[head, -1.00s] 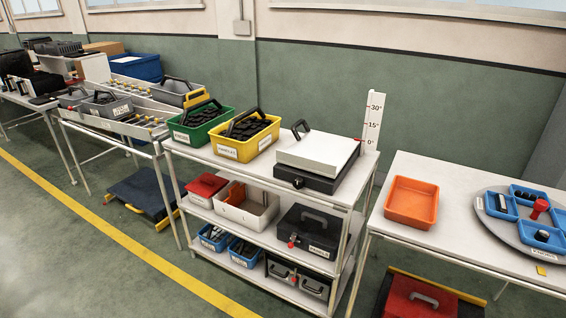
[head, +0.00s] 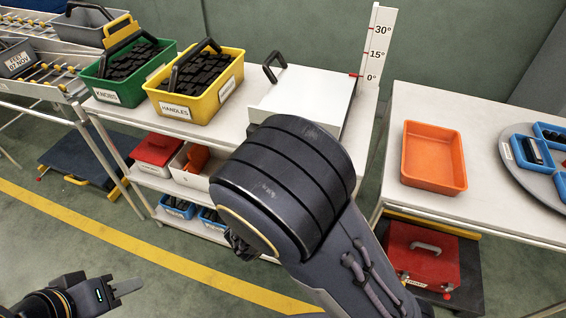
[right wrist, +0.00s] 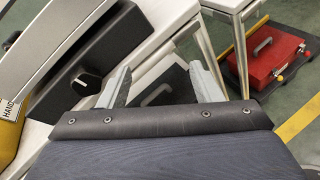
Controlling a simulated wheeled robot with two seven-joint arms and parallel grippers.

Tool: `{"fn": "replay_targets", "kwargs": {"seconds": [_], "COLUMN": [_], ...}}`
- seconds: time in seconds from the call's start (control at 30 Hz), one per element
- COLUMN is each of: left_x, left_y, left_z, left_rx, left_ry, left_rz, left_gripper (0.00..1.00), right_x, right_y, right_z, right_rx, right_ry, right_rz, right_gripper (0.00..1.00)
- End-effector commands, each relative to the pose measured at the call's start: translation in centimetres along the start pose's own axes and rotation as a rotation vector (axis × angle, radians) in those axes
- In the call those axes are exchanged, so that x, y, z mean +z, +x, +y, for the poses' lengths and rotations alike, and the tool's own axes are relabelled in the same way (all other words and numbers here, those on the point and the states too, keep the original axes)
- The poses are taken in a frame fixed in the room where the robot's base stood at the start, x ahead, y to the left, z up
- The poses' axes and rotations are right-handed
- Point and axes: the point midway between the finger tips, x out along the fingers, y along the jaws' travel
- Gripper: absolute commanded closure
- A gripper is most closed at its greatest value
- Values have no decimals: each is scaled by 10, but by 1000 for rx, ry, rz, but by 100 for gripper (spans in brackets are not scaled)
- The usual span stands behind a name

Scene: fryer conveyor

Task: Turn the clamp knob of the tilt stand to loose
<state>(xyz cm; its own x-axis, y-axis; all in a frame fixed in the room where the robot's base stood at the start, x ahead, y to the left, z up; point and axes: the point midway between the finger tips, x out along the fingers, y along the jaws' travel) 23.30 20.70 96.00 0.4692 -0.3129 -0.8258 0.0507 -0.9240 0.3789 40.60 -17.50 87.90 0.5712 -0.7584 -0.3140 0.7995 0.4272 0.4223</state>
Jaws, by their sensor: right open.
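The tilt stand's white plate (head: 300,90) has a black handle and lies flat on the white table. Its upright scale (head: 378,45) stands behind it, with the red pointer at 0°. My forearm covers the stand's front in the head view. In the right wrist view the black base (right wrist: 120,47) shows with the dark clamp knob (right wrist: 88,82) on its face. My right gripper (right wrist: 162,80) is open and empty; the knob is just left of its left finger, apart from it. My left gripper (head: 122,287) is low at the left, away from the tables; its finger gap cannot be made out.
A yellow handles bin (head: 195,95) and a green knobs bin (head: 120,80) stand left of the stand. An orange tray (head: 434,157) sits on the right table. A red toolbox (head: 423,255) is below it. A gap separates the two tables.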

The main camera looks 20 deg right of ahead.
Motion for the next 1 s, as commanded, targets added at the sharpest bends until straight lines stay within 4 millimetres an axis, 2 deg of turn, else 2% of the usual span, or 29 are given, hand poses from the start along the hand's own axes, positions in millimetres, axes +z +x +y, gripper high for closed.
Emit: {"fn": "replay_targets", "kwargs": {"seconds": [0.03, 0.13, 0.23, 0.33, 0.47, 0.73, 1.0], "left_x": [2, 3, 3, 3, 3, 2, 1], "left_y": [4, 6, 7, 7, 6, 3, 3], "left_z": [-2, -3, -3, -3, -3, -2, -1], "left_rx": [0, 0, 0, 0, 0, 0, 0], "left_ry": [0, 0, 0, 0, 0, 0, 0], "left_rz": [0, 0, 0, 0, 0, 0, 0], "left_gripper": [64, 64, 64, 64, 64, 64, 64], "right_x": [-11, -24, -31, -34, -32, -27, -26], "right_y": [-8, -22, -34, -36, -23, 16, 30], "right_z": [16, 42, 57, 65, 72, 90, 97], "right_rx": [109, 274, 375, 418, 422, 420, 421], "right_ry": [-70, -167, -223, -246, -250, -250, -248], "right_rz": [-48, -120, -163, -183, -186, -184, -181], "right_gripper": [41, 41, 41, 41, 41, 41, 41]}}
